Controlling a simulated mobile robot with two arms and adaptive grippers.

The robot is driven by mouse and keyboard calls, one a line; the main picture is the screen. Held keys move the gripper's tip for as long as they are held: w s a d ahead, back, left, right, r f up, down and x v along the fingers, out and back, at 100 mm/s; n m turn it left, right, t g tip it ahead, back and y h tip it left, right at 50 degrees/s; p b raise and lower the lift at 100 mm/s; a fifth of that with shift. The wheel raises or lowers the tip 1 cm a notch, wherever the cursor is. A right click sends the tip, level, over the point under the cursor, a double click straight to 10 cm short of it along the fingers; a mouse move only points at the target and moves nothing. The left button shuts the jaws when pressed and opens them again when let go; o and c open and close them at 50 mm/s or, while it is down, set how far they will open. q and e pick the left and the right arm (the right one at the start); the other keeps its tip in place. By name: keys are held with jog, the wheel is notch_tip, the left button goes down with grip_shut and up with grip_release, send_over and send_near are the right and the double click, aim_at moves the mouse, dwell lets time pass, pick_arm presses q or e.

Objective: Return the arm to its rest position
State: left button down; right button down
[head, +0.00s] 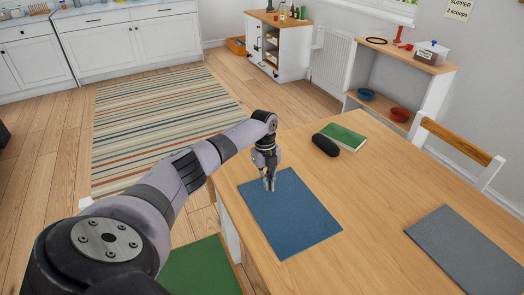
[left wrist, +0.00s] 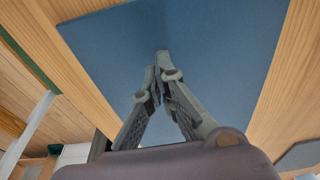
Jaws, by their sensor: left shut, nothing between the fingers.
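My left arm reaches in from the lower left in the head view. Its left gripper (head: 269,184) points down over the far left part of a blue mat (head: 295,220) on the wooden table. The left wrist view shows the two fingers (left wrist: 162,62) closed together at their tips with nothing between them. The blue mat (left wrist: 215,45) fills much of that view behind the fingers and is bare. Whether the fingertips touch the mat I cannot tell. My right gripper is not in either view.
The table (head: 390,190) also holds a green book (head: 343,137), a black oval object (head: 326,145) and a grey mat (head: 465,250). A chair (head: 455,143) stands at the table's right side. A shelf unit (head: 425,62) stands behind. A striped rug (head: 165,120) lies on the floor.

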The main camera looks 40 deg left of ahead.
pick_arm(q)
jog(key=a, duration=0.1)
jog(key=w+a+b, duration=0.1)
jog(key=a, duration=0.1)
jog(key=shift+w+a+b, duration=0.1)
jog(key=shift+w+b, duration=0.05)
jog(key=shift+b, duration=0.15)
jog(key=shift+w+a, duration=0.1)
jog(key=shift+a, duration=0.3)
jog(key=shift+r, duration=0.1)
